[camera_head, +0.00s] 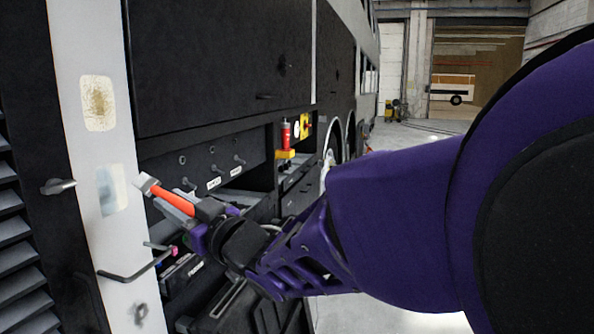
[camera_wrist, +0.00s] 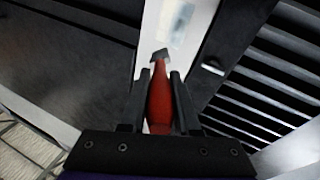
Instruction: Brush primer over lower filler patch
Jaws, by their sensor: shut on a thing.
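My gripper (camera_head: 190,208) is shut on a brush with an orange-red handle (camera_head: 172,198). The brush's pale tip is close to the white panel (camera_head: 75,40), at the right edge of the lower filler patch (camera_head: 112,190). I cannot tell whether it touches. The lower patch is pale grey-blue with a whiter area. An upper patch (camera_head: 98,102) is cream with a tan, rough centre. In the wrist view the red handle (camera_wrist: 160,100) stands between the two fingers (camera_wrist: 158,105), and a pale patch (camera_wrist: 181,22) shows just beyond its dark end.
Black louvres (camera_head: 15,240) and a grey handle (camera_head: 58,186) lie left of the panel. A bent metal rod (camera_head: 135,276) sticks out below the patch. Open compartments with a red bottle (camera_head: 285,134) are to the right. Open floor (camera_head: 410,138) lies beyond my arm.

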